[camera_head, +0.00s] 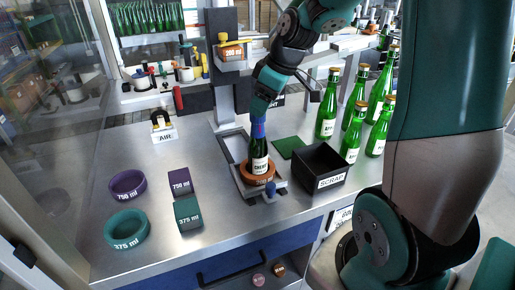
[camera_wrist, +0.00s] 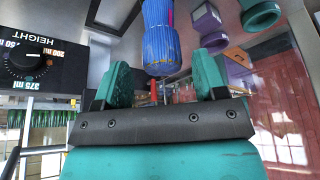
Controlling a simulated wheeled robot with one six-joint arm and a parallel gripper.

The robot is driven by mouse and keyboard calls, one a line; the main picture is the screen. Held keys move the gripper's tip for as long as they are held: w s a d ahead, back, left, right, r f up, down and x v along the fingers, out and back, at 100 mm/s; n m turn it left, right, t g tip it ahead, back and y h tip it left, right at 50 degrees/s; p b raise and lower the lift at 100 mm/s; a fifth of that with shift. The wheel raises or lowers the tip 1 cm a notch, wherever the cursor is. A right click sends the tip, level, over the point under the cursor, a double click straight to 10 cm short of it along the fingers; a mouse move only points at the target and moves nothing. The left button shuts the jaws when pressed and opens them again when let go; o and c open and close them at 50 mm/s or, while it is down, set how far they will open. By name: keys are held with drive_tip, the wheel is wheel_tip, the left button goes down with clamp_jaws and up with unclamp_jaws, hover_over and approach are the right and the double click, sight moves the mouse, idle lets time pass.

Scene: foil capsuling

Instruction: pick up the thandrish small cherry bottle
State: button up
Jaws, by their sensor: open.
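The small cherry bottle (camera_head: 259,164) is dark with a white label reading CHERRY. It stands upright in an orange 200 ml ring (camera_head: 258,174) on the bench fixture. Its neck carries a blue foil cover (camera_head: 259,130), seen as pleated blue in the wrist view (camera_wrist: 160,40). My gripper (camera_head: 262,108) points down right above the bottle top. In the wrist view my gripper (camera_wrist: 162,66) has its two teal fingers apart. The blue neck shows just beyond and between the fingertips; whether they touch it cannot be told.
A black SCRAP bin (camera_head: 319,168) stands close right of the fixture, with several green bottles (camera_head: 327,115) beyond. Purple (camera_head: 128,184) and teal (camera_head: 126,229) rings and matching blocks (camera_head: 188,213) lie left. A HEIGHT dial box (camera_wrist: 35,62) shows in the wrist view.

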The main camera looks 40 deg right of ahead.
drive_tip(key=p, duration=0.2)
hover_over(258, 143)
drive_tip(key=w+d, duration=0.1)
drive_tip(key=w, duration=0.1)
wheel_tip(258, 143, down, 5)
drive_tip(key=shift+w+r, duration=0.15)
drive_tip(key=shift+c, duration=0.4)
clamp_jaws()
